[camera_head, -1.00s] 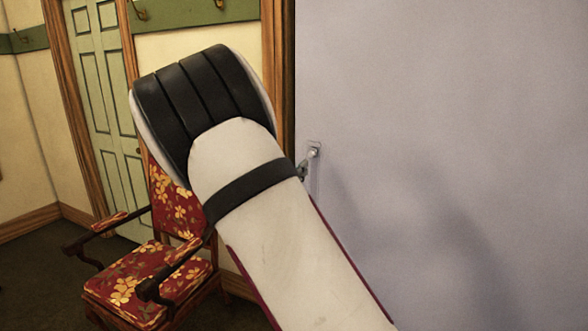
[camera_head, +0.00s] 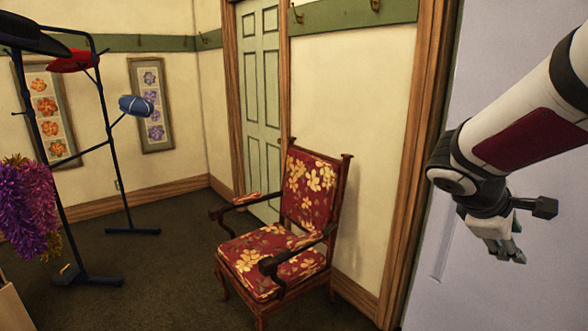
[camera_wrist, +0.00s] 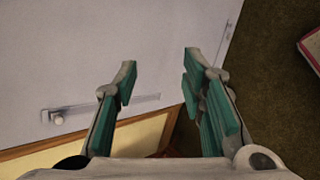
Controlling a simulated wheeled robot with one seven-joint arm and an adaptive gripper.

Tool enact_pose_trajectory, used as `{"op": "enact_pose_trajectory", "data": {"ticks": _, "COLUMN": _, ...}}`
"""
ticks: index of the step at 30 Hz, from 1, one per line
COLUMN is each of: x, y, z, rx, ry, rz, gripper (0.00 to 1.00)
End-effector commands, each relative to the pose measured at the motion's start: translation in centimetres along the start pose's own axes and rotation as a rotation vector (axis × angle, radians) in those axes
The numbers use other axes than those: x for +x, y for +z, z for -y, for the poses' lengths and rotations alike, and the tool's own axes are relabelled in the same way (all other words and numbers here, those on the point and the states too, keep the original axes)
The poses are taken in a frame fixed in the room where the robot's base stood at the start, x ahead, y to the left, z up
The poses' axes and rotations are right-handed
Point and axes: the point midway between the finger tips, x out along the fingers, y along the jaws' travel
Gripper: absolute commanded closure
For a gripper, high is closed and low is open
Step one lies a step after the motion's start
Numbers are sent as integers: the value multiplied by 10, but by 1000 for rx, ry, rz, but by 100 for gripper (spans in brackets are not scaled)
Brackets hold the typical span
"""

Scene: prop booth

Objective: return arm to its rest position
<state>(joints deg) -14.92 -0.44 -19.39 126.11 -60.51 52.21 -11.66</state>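My gripper (camera_head: 514,252) hangs at the end of my arm on the right of the head view, in front of a pale grey-lavender door panel (camera_head: 422,285). In the wrist view my gripper (camera_wrist: 158,72) is open, with two green-padded fingers spread apart and nothing between them. The panel fills much of the wrist view (camera_wrist: 90,45), and its handle with a round knob (camera_wrist: 58,117) shows at the lower left, beyond the left finger. The fingers appear clear of the handle.
A red floral armchair (camera_head: 275,258) stands left of the door frame (camera_head: 412,165). A dark rack (camera_head: 107,120) with hats and feather boas (camera_head: 28,205) is at far left. Dark carpet (camera_head: 175,265) between them is clear. A red-edged object (camera_wrist: 313,48) lies at the wrist view's right.

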Motion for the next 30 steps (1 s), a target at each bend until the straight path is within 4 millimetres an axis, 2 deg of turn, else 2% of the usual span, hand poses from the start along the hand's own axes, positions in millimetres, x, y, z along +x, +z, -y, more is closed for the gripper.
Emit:
{"op": "enact_pose_trajectory", "data": {"ticks": 1, "x": -11, "y": 9, "z": 14, "rx": 83, "ry": -48, "rz": -39, "gripper": 62}}
{"op": "enact_pose_trajectory", "data": {"ticks": 6, "x": -52, "y": 25, "z": 67, "rx": 349, "ry": -225, "rz": -165, "gripper": 62}}
{"op": "enact_pose_trajectory", "data": {"ticks": 12, "x": -107, "y": 33, "z": 126, "rx": 626, "ry": -423, "rz": -308, "gripper": 62}}
{"op": "enact_pose_trajectory", "data": {"ticks": 18, "x": -154, "y": 32, "z": 171, "rx": 829, "ry": -580, "rz": -418, "gripper": 62}}
{"op": "enact_pose_trajectory", "data": {"ticks": 24, "x": -175, "y": 29, "z": 191, "rx": 915, "ry": -654, "rz": -467, "gripper": 62}}
{"op": "enact_pose_trajectory", "data": {"ticks": 29, "x": -177, "y": 29, "z": 194, "rx": 924, "ry": -664, "rz": -471, "gripper": 62}}
{"op": "enact_pose_trajectory", "data": {"ticks": 30, "x": -177, "y": 29, "z": 193, "rx": 924, "ry": -664, "rz": -471, "gripper": 67}}
